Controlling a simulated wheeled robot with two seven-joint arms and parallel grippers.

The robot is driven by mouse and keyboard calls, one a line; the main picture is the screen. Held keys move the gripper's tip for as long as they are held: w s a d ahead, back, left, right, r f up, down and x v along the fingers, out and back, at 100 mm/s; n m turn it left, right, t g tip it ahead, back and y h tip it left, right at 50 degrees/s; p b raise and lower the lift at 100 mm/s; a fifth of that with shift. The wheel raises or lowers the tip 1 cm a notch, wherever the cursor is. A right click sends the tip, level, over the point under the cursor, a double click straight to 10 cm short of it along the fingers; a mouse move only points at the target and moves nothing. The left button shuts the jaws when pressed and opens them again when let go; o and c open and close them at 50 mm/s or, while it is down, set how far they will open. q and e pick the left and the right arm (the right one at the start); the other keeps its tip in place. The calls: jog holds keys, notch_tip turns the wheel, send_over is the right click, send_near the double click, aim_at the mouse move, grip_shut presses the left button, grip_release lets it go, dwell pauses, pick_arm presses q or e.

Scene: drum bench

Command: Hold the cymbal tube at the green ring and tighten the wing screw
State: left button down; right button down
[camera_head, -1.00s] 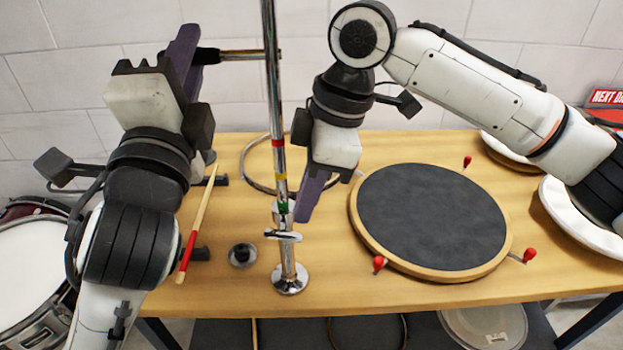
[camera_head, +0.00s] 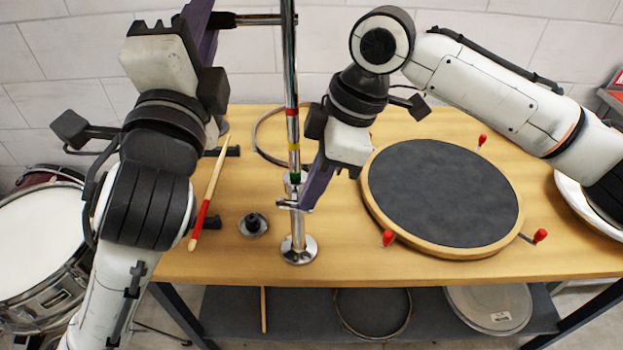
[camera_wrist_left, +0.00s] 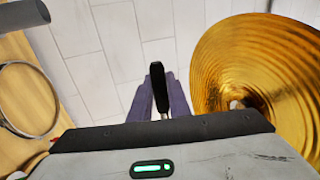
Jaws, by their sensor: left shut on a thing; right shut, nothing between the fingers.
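The chrome cymbal tube (camera_head: 291,70) stands upright on a round foot (camera_head: 299,249), with red, yellow and green bands; the green ring (camera_head: 295,177) is lowest. Just below it is a collar with a silver wing screw (camera_head: 286,204). My right gripper (camera_head: 307,204) points down with shut, empty purple fingers, their tips beside the screw; I cannot tell if they touch. My left gripper (camera_wrist_left: 160,108) is shut on a black grip (camera_wrist_left: 158,83). In the head view this black grip (camera_head: 222,19) ends a horizontal rod reaching the tube, well above the rings. A gold cymbal (camera_wrist_left: 255,60) shows in the left wrist view.
A dark round practice pad (camera_head: 440,190) with red-tipped fittings lies right of the tube. A drumstick (camera_head: 209,195) and a black round part (camera_head: 253,224) lie left of it. A metal hoop (camera_head: 262,150) lies behind. A snare drum (camera_head: 40,250) stands at far left.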

pick_arm(q)
jog(key=shift+s+r, duration=0.1)
jog(key=shift+r, duration=0.2)
pick_arm(e)
jog(key=f+y, duration=0.1)
jog(key=y, duration=0.3)
jog(key=d+f+y, duration=0.1)
jog(key=f+y, duration=0.1)
jog(key=y, duration=0.2)
jog(key=f+y, duration=0.1)
jog(key=y, duration=0.3)
jog(key=shift+d+f, duration=0.2)
jog(key=shift+d, duration=0.05)
jog(key=shift+f, duration=0.2)
dwell(0.4)
jog(key=f+v, duration=0.1)
jog(key=v, duration=0.9)
